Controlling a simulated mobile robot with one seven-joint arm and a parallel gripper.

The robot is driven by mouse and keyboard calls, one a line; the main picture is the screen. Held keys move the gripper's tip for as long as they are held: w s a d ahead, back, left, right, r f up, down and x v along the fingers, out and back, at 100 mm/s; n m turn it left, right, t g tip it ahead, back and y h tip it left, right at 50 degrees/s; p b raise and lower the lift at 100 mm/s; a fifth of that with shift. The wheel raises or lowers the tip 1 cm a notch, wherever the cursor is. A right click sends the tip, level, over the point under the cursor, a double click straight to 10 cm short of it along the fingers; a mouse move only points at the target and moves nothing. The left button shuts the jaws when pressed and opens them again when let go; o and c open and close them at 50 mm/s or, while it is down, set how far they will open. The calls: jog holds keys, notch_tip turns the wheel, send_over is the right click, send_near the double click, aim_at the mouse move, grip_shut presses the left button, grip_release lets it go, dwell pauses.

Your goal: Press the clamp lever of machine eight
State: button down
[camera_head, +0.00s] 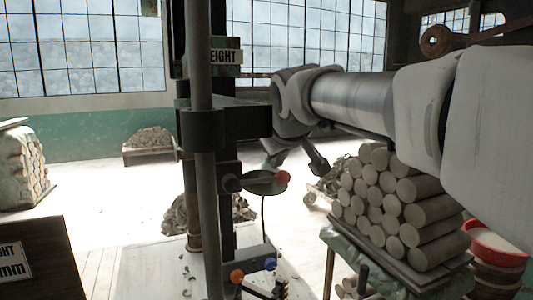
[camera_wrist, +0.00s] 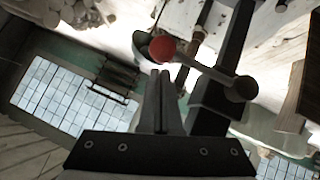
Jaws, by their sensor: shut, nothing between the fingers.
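Machine eight (camera_head: 226,150) is a dark upright frame with a sign (camera_head: 226,57) on which "EIGHT" can be read. Its clamp lever (camera_head: 258,180) sticks out to the right, roughly level, and ends in a red-orange ball knob (camera_head: 283,177). In the wrist view the lever (camera_wrist: 205,72) runs from a dark pivot at the right to the red knob (camera_wrist: 162,48). My gripper (camera_wrist: 160,75) is shut and empty, its tips just short of the knob in that view. In the head view my gripper (camera_head: 268,163) is just above the lever; I cannot tell whether they touch.
Lower on the machine are an orange knob (camera_head: 236,276) and a blue knob (camera_head: 270,264). A grey post (camera_head: 203,130) stands in front. Stacked clay rolls (camera_head: 385,200) sit on a stand at the right, below my arm. A dark signed box (camera_head: 40,260) is at the lower left.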

aim_at(282, 172)
dwell(0.4)
jog(key=shift+w+d+f, duration=0.1)
jog(key=shift+f, duration=0.2)
jog(key=shift+d+f+m+g+y, duration=0.1)
jog(key=shift+f+m+g+y, duration=0.2)
jog(key=shift+y, duration=0.1)
jog(key=shift+w+d+f+m+y+b, duration=0.1)
jog(key=shift+d+f+m+y+b, duration=0.1)
jog(key=shift+f+m+y+b, duration=0.5)
jog(key=s+a+f+m+g+y+b, duration=0.2)
jog(key=a+f+m+y+b, duration=0.4)
jog(key=b, duration=1.2)
jog(key=shift+s+f+g+y, duration=0.35)
jog(key=shift+f+y, duration=1.45)
jog(key=shift+f, duration=0.9)
jog(key=shift+a, duration=0.15)
jog(key=shift+w+r, duration=0.1)
